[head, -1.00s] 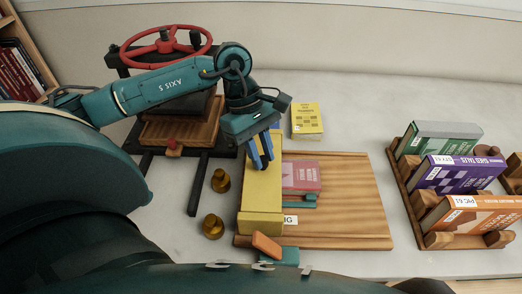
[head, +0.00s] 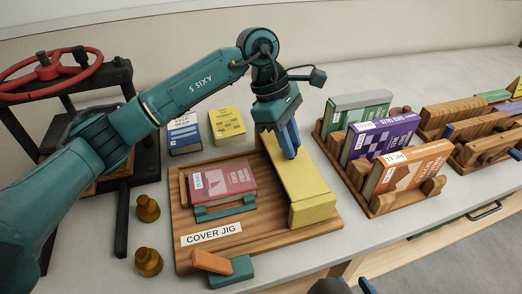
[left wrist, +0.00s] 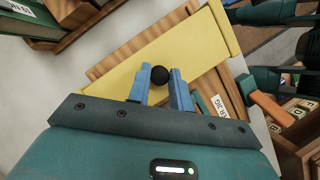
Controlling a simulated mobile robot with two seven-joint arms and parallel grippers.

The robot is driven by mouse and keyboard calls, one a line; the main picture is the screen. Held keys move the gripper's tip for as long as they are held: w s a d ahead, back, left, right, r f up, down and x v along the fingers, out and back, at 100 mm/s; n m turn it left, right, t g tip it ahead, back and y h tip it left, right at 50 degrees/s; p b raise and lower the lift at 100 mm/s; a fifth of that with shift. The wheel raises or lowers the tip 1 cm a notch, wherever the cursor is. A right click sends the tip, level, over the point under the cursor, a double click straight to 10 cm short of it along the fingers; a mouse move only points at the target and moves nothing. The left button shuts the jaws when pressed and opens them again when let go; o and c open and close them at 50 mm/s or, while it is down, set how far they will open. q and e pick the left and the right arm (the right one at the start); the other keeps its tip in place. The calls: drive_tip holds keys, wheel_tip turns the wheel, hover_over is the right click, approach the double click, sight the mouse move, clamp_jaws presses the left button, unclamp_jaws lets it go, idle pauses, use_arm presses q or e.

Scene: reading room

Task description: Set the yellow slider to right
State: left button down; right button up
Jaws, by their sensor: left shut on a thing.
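The yellow slider (head: 300,182) is a long yellow block on the wooden cover jig board (head: 190,254). It lies along the board's right side in the head view. My left gripper (head: 290,150) comes down from above onto it. In the left wrist view the yellow slider (left wrist: 120,75) crosses the picture. The blue fingers of my left gripper (left wrist: 160,92) are shut on its black round knob (left wrist: 160,76), one finger on each side. A red book (head: 222,181) lies in a teal holder on the board, left of the slider, with a gap between.
A label reading COVER JIG (head: 212,233) is on the board's front. An orange block (head: 212,262) is at the front edge. Brass weights (head: 148,262) and a red-wheeled press (head: 50,70) stand left. A wooden rack of books (head: 375,203) stands close right.

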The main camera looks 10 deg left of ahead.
use_arm(q)
drive_tip(key=shift+w+d+r, duration=0.1)
drive_tip(key=shift+w+d, duration=0.3)
drive_tip(key=shift+d, duration=0.25)
drive_tip(key=c, duration=1.3)
unclamp_jaws()
drive_tip(key=shift+d, duration=0.1)
drive_tip(key=shift+o, duration=0.2)
drive_tip(key=v, duration=1.3)
